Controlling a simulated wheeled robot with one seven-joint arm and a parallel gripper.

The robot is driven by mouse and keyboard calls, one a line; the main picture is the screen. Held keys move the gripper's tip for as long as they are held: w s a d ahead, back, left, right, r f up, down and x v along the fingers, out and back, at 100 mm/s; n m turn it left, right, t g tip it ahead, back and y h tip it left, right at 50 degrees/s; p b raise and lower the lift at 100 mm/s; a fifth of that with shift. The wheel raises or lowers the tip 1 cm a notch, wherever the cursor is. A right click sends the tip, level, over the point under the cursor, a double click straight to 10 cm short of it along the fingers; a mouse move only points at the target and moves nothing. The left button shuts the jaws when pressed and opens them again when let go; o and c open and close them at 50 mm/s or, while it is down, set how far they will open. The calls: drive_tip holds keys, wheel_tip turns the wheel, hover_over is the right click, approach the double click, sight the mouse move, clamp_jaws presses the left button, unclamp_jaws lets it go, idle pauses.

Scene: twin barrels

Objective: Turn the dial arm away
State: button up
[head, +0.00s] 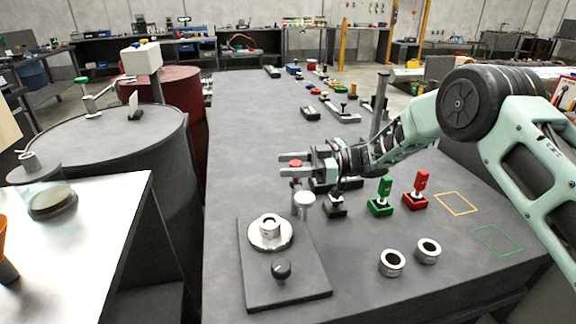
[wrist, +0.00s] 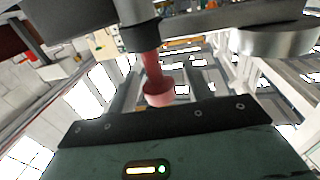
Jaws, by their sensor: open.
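My gripper (head: 284,164) is over the middle of the grey table, pointing left, with its two fingers apart. A red knob (head: 295,163) shows between the fingers, and I cannot tell whether they touch it. The wrist view shows a red peg (wrist: 155,80) with a wider end, joined to a dark collar and a grey bar running to the right. A round silver disc (wrist: 275,41) lies beside that bar. A pale round cap (head: 304,198) stands on a post just below my gripper in the head view. The gripper hides much of this fixture, so I cannot tell its arm's angle.
A dark plate (head: 260,292) with a silver ring and black knob lies at the front. A green switch (head: 380,200), a red switch (head: 418,192) and two metal rings (head: 391,262) are to the right. Two barrels (head: 125,150) stand left of the table.

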drive_tip(key=w+d+b, duration=0.1)
drive_tip(key=d, duration=1)
drive_tip(key=shift+w, duration=0.3)
drive_tip(key=shift+r, duration=0.1)
